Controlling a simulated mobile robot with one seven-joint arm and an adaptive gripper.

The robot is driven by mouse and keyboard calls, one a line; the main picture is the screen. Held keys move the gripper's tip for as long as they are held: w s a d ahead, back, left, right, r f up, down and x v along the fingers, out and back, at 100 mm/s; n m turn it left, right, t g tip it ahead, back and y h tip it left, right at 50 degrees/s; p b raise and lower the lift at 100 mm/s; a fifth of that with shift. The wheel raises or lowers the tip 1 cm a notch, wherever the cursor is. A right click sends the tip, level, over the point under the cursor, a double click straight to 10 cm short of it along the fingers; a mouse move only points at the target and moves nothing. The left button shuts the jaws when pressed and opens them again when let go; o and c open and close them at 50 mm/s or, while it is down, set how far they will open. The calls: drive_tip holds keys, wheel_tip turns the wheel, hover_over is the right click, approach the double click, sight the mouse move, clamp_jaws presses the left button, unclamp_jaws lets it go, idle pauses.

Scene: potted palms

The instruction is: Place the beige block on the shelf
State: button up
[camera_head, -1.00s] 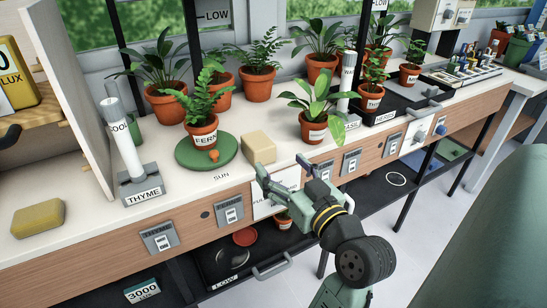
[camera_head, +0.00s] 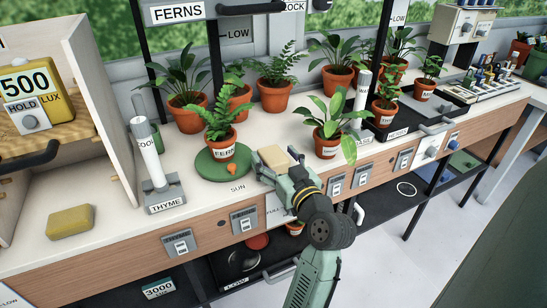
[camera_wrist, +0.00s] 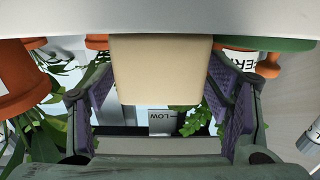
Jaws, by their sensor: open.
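The beige block (camera_head: 274,156) sits on the white bench top, just right of the green round mat. My gripper (camera_head: 279,165) is open at the block, reaching in from the bench's front edge. In the wrist view, which looks upside down, the block (camera_wrist: 160,70) lies between the two spread purple-padded fingers, with gaps visible at its sides. A wooden shelf (camera_head: 48,140) stands at the left and carries a yellow lux meter. A dark lower shelf (camera_head: 375,205) runs under the bench. Which shelf is meant, I cannot tell.
A potted fern (camera_head: 221,140) stands on the green mat (camera_head: 204,169), close left of the block. A leafy pot (camera_head: 327,142) stands to the right. The thyme stand (camera_head: 158,185) and a yellow block (camera_head: 71,221) are at the left, with bare bench around them.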

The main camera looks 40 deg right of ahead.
drive_tip(key=shift+w+d, duration=0.15)
drive_tip(key=shift+w, duration=0.45)
drive_tip(key=shift+c, duration=0.6)
drive_tip(key=c, duration=1.3)
